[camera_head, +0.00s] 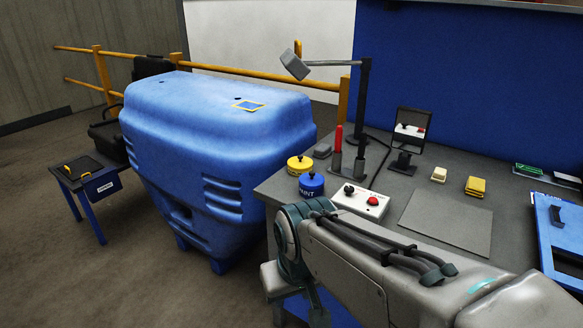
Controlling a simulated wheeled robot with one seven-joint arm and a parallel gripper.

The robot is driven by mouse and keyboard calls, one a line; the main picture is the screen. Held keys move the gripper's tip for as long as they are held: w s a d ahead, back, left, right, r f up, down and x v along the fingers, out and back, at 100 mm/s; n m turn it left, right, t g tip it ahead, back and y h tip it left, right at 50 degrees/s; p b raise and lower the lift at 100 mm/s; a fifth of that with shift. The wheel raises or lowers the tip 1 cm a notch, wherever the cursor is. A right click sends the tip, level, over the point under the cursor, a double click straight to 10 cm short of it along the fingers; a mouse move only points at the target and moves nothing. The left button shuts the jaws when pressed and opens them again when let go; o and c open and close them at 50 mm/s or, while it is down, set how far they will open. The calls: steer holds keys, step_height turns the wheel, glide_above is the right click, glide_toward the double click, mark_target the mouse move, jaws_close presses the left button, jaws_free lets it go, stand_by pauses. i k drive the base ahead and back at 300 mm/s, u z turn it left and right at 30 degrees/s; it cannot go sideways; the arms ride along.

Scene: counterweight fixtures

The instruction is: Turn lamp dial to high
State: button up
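A lamp with a grey box-shaped head (294,65) hangs from a dark post (364,95) at the back of the workbench. On the bench in front of it sits a white control box (357,203) with a black knob (349,189) and a red button (373,201). I cannot tell the knob's setting, or whether it is the lamp's dial. My arm (370,260) reaches in from the lower right and passes just in front of the box, hiding part of its front. My gripper's fingers do not show.
Yellow (300,164) and blue (311,184) cans stand left of the box, near a red-handled tool (338,138). A small mirror (408,132) stands behind it. A grey mat (446,222) lies to the right, bare. A large blue machine (215,150) stands left of the bench.

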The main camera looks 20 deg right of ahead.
mark_target(349, 189)
steer(key=i, duration=0.55)
steer(key=z, duration=0.75)
steer(key=i, duration=0.4)
steer(key=z, duration=0.5)
